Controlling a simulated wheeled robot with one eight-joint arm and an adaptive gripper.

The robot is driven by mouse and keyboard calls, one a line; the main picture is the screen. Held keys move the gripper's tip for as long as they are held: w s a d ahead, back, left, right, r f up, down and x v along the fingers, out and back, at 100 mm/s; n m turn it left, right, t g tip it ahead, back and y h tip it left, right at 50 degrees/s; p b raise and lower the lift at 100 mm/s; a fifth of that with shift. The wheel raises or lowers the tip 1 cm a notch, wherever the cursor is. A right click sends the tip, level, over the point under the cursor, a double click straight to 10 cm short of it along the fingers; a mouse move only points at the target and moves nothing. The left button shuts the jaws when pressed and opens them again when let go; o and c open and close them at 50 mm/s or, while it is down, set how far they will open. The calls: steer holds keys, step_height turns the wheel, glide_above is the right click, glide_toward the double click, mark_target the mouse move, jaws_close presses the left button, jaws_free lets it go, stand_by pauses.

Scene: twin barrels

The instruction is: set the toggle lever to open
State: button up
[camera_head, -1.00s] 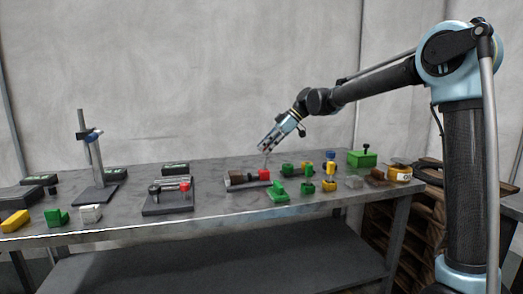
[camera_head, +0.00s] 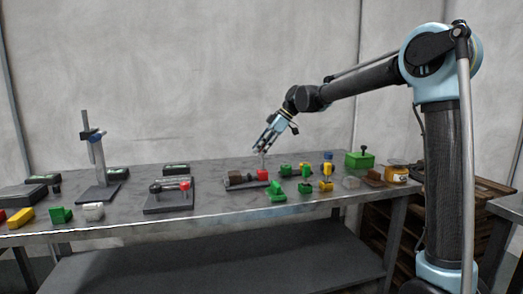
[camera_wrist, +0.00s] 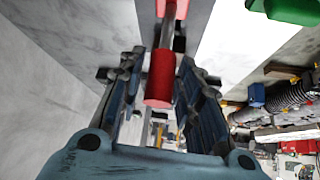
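The toggle lever stands on a dark base plate (camera_head: 235,188) with a brown block and a red block (camera_head: 262,175), near the middle of the table. In the wrist view its red cylindrical grip (camera_wrist: 160,79) sits on a metal rod (camera_wrist: 168,42) between my two fingers. My gripper (camera_head: 261,149) points down over the red end in the head view. In the wrist view my gripper (camera_wrist: 161,90) is open, with a finger on each side of the red grip and gaps showing.
A similar plate with a red end (camera_head: 168,200) lies to the left. Several green and yellow pieces, including a green block (camera_head: 276,192), stand close on the right. A stand (camera_head: 95,165) rises at the left. The table's front edge (camera_head: 210,223) is clear.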

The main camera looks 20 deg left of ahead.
steer(key=shift+w+d, duration=0.1)
steer(key=v, duration=1.2)
